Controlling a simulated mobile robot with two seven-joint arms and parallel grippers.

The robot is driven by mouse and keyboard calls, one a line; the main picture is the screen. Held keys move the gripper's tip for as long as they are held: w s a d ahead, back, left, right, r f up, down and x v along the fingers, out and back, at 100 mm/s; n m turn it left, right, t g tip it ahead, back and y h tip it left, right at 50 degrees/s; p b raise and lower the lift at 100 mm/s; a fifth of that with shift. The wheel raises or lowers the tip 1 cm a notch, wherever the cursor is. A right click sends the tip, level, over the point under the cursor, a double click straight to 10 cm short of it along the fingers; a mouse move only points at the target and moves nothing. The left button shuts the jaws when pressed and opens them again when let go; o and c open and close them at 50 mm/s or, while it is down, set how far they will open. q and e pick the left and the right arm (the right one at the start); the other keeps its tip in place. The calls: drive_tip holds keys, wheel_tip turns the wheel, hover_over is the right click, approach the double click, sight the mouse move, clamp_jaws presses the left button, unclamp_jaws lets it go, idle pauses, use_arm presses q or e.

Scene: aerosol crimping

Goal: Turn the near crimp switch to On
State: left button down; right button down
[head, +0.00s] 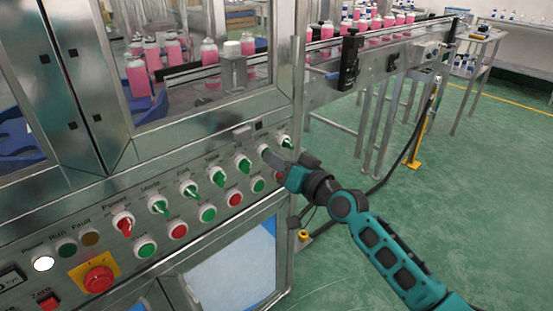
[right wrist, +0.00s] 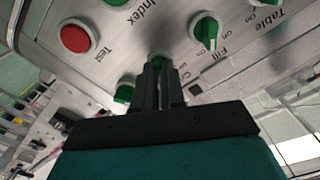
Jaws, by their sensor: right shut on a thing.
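The crimp switch is a green rotary knob in a white ring (head: 264,150) near the right end of the upper row on the steel panel. My left gripper is not in view.
Other green switches (head: 243,165) stand close on the left, and one more (head: 287,142) on the right. Green and red push buttons (head: 234,199) sit below. A red emergency stop (head: 98,279) is at lower left. A conveyor (head: 380,45) with pink bottles runs behind.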

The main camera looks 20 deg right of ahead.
drive_tip(key=c, duration=1.2)
unclamp_jaws()
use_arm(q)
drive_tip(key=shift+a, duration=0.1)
use_arm(e)
drive_tip(key=shift+s, duration=0.1)
drive_tip(key=v, duration=1.2)
drive_tip(key=shift+s+d+r, duration=0.1)
drive_tip(key=shift+s+d, duration=0.05)
drive_tip(key=shift+s, duration=0.15)
